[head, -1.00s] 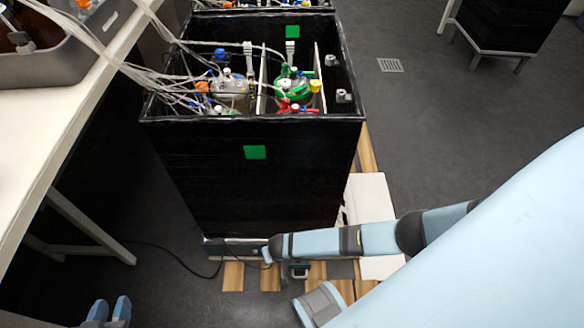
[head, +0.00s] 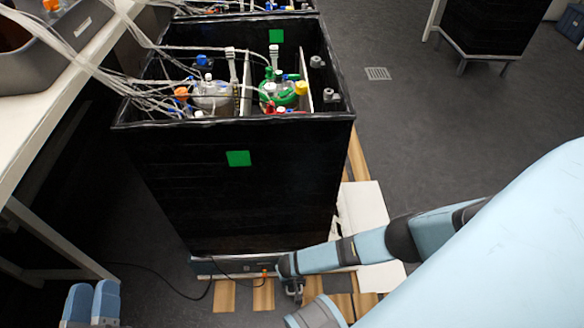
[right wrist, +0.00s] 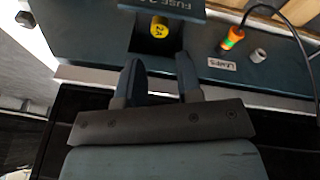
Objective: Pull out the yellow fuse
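The yellow fuse (right wrist: 159,27), marked 2A, sits in a dark recess of the blue-grey panel (right wrist: 90,30) in the right wrist view. A raised flap (right wrist: 185,8) with FUSE lettering is just above it. My right gripper (right wrist: 158,62) is open and empty, with its two fingertips pointing at the recess just short of the fuse. In the head view the fuse cannot be made out, and the right arm reaches down to the base of the black cabinet (head: 240,205). My left gripper (head: 92,300) is at the lower left, away from the cabinet; its fingers look close together.
An orange-green plug (right wrist: 232,38) with a black cable is right of the recess, beside a grey socket (right wrist: 259,55) and a LAMPS label (right wrist: 222,65). Vessels with tubes stand in the cabinet's open top. A white table (head: 30,125) is at left; open floor (head: 400,130) lies right.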

